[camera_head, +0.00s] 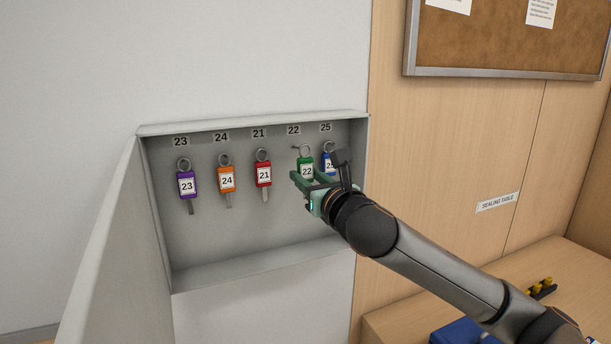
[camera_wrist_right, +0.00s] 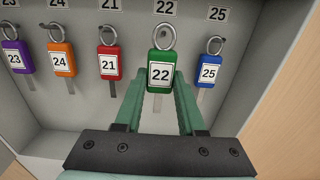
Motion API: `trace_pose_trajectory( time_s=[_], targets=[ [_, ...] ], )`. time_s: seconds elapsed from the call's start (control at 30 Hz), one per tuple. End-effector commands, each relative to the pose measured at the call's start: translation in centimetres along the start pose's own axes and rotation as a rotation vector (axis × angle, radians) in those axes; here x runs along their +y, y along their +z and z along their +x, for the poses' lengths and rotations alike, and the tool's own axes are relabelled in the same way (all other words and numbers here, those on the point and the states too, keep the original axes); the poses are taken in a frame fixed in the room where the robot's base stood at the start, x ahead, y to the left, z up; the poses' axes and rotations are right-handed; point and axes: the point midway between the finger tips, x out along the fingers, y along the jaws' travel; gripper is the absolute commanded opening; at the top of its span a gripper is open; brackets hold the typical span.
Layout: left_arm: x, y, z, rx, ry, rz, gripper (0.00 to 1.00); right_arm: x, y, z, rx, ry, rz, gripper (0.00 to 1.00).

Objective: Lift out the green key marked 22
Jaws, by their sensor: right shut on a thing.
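The green key marked 22 (camera_head: 306,168) hangs by its ring under the label 22 in the open key cabinet (camera_head: 215,253). In the right wrist view the green tag (camera_wrist_right: 161,72) is upright between the tips of my right gripper (camera_wrist_right: 160,82). My right gripper (camera_head: 303,185) is shut on the green tag, reaching in from the lower right. The ring (camera_wrist_right: 164,37) stands above the tag, near the hook. I cannot tell whether it still rests on the hook. My left gripper is not in view.
The blue key 25 (camera_wrist_right: 209,70) hangs close on the right, partly behind my gripper in the head view. The red key 21 (camera_head: 263,173), orange key 24 (camera_head: 226,179) and purple key 23 (camera_head: 187,184) hang left. The cabinet door (camera_head: 105,260) stands open at left.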

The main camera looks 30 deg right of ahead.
Motion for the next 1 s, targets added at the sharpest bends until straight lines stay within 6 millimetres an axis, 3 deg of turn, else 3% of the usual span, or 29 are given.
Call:
trace_pose_trajectory(
  time_s=[1.0],
  targets=[
    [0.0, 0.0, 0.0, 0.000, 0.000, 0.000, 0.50, 0.0, 0.0, -4.1, 0.000, 0.000, -0.001, 0.03]
  ],
)
